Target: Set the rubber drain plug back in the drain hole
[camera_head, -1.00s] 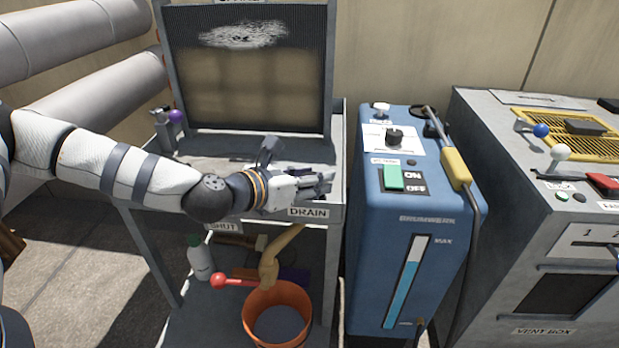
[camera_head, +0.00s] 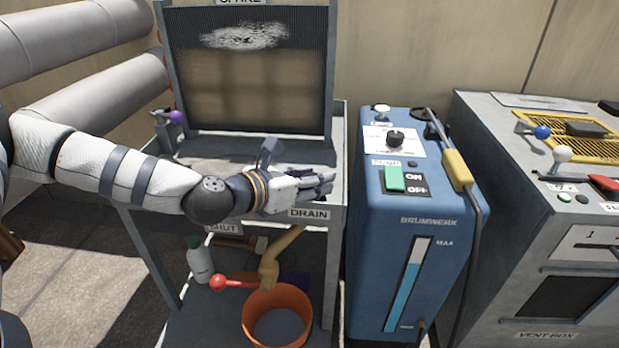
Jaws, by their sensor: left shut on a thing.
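My left gripper (camera_head: 318,184) is over the front right of the grey stand's tray top (camera_head: 210,150), just above the DRAIN label (camera_head: 309,214). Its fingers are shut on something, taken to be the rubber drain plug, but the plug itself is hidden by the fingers. The drain hole cannot be made out; the hand covers that part of the tray. My right gripper is not in view.
An orange bucket (camera_head: 247,318) stands on the lower shelf under a tan drain pipe (camera_head: 271,268) with a red-knobbed lever (camera_head: 218,283). A white bottle (camera_head: 200,262) is beside it. A blue machine (camera_head: 378,230) stands close on the right. A finned panel (camera_head: 245,100) rises behind.

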